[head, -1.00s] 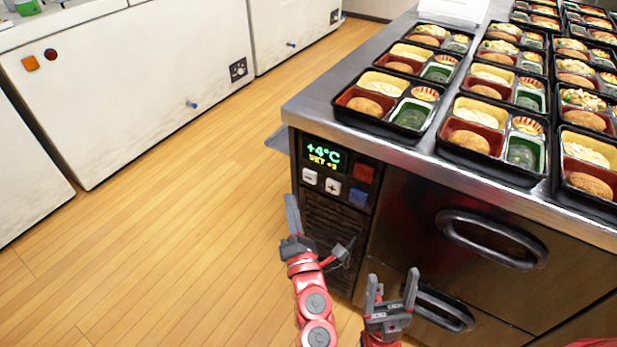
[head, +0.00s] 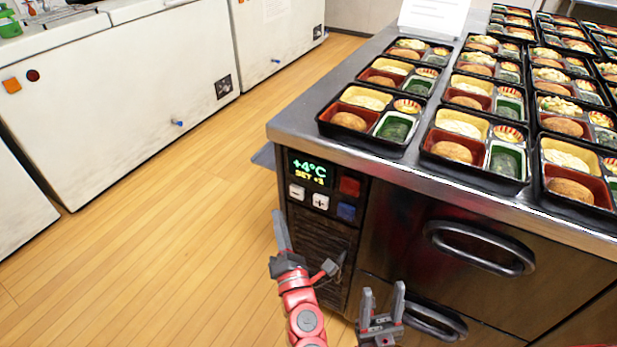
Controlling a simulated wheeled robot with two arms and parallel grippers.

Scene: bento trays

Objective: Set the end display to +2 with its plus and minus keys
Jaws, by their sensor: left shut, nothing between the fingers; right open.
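The end display (head: 310,170) is on the steel counter's end panel. It reads +4°C in large green figures, with a smaller yellow SET line below that looks like +3. The white minus key (head: 297,192) and the white plus key (head: 320,201) sit side by side under it. My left gripper (head: 279,218) is shut and empty, pointing up, below and left of the minus key in the picture. It appears apart from both keys. My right gripper (head: 383,297) is open and empty, lower right of the keys, in front of the drawers.
A red button (head: 349,186) and a blue button (head: 346,211) sit right of the keys. Drawer handles (head: 480,248) stick out to the right. Bento trays (head: 375,138) cover the counter top (head: 310,130). Open wooden floor (head: 150,240) lies to the left.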

